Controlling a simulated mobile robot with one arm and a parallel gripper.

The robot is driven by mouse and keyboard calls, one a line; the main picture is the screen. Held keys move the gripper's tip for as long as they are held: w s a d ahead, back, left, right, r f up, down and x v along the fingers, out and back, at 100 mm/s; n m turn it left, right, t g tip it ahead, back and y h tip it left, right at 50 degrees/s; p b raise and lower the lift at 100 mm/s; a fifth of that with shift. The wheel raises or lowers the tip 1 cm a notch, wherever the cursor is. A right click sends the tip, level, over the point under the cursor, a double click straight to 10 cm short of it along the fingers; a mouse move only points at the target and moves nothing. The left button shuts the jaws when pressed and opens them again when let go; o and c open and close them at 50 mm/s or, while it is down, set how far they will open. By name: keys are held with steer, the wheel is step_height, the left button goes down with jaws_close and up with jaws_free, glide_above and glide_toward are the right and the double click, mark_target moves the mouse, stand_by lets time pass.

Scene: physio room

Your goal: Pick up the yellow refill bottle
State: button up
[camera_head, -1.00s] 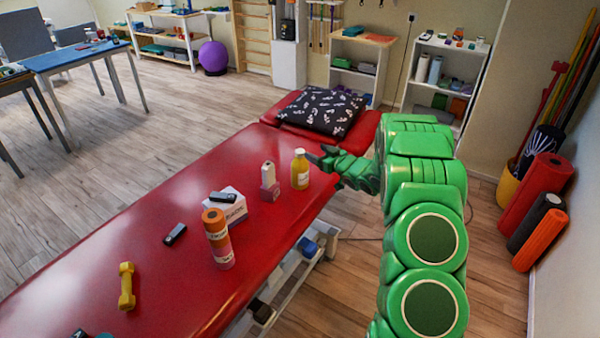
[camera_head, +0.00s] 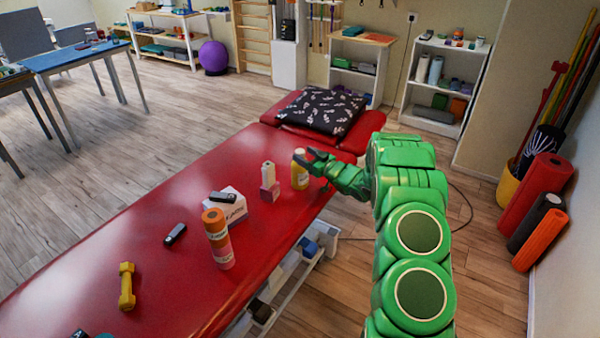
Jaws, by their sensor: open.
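The yellow refill bottle (camera_head: 299,177) stands upright on the red treatment table (camera_head: 130,225), near its right edge. It has a pale cap and a light label. My gripper (camera_head: 306,160) is at the bottle's upper part, its dark fingers open and overlapping the cap and upper right side in this view. I cannot tell whether the fingers touch the bottle or how far they reach around it.
A yellow dumbbell (camera_head: 127,286) lies nearer. A patterned pillow (camera_head: 318,108) lies at the far end.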

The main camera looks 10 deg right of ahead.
mark_target(300, 151)
steer(key=x, duration=0.3)
steer(key=shift+w+a, duration=0.1)
steer(key=shift+w, duration=0.05)
steer(key=shift+c, duration=0.2)
jaws_close()
